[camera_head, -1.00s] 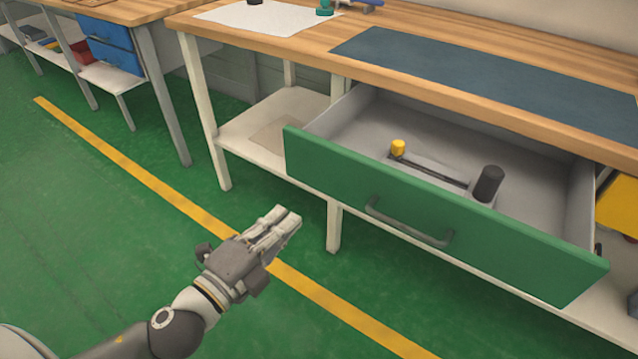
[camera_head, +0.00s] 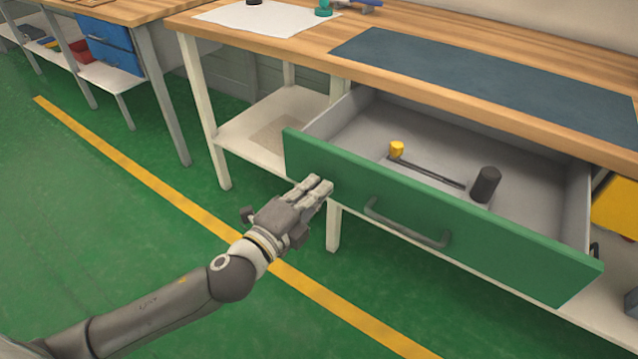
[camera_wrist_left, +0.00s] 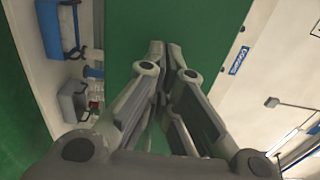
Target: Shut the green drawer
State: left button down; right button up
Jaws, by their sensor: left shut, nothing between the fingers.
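The green drawer (camera_head: 340,187) stands pulled out from under the wooden workbench, with a grey bar handle (camera_head: 405,222) on its front. Inside lie a yellow-ended dark tool (camera_head: 427,173) and a dark cylinder (camera_head: 486,184). My left gripper (camera_head: 322,187) is shut and empty, its fingertips at the left part of the drawer front, left of the handle; whether they touch it I cannot tell. In the left wrist view the closed fingers (camera_wrist_left: 166,50) point at the green front (camera_wrist_left: 135,25). My right gripper is not in view.
The workbench (camera_head: 450,85) carries a dark mat (camera_head: 490,78) and a white sheet (camera_head: 265,20). A lower shelf (camera_head: 265,135) and a bench leg (camera_head: 333,230) are near my left gripper. The green floor (camera_head: 120,240) at left is clear. Another bench with blue drawers (camera_head: 110,45) is at the back left.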

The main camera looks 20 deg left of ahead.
pick_arm(q)
jog(key=shift+w+d, duration=0.2)
jog(key=shift+w, duration=0.4)
